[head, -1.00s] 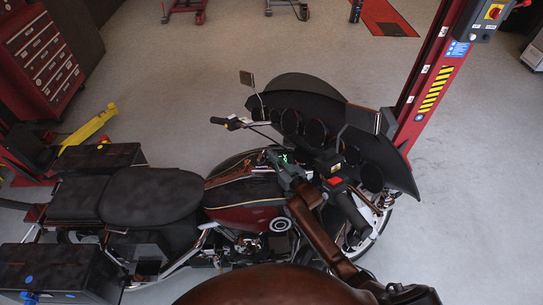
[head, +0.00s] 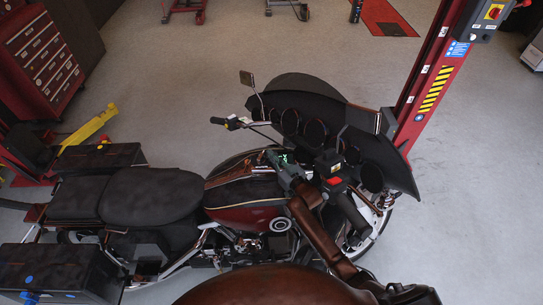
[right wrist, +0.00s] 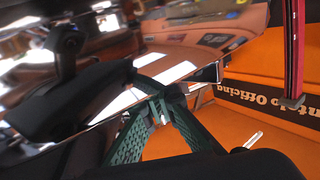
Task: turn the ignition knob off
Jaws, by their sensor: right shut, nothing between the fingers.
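The dark red motorcycle (head: 245,215) stands below me, its front to the right. My right arm reaches over it from the bottom of the head view. My right gripper (head: 274,157) is at the front end of the tank, just behind the handlebar and gauges. A small green glow (head: 285,158) shows beside its fingers. In the right wrist view the green fingers (right wrist: 153,97) come together at the tips, shut, against a dark, shiny part. I cannot make out the ignition knob; the gripper seems to cover it. My left gripper is not in view.
The black fairing with round gauges (head: 316,132) is close to the right of the gripper. The left handlebar grip (head: 219,121) and a mirror (head: 246,78) stick out beyond. A red lift post (head: 430,90) stands at the right. A red tool chest (head: 42,55) is at far left.

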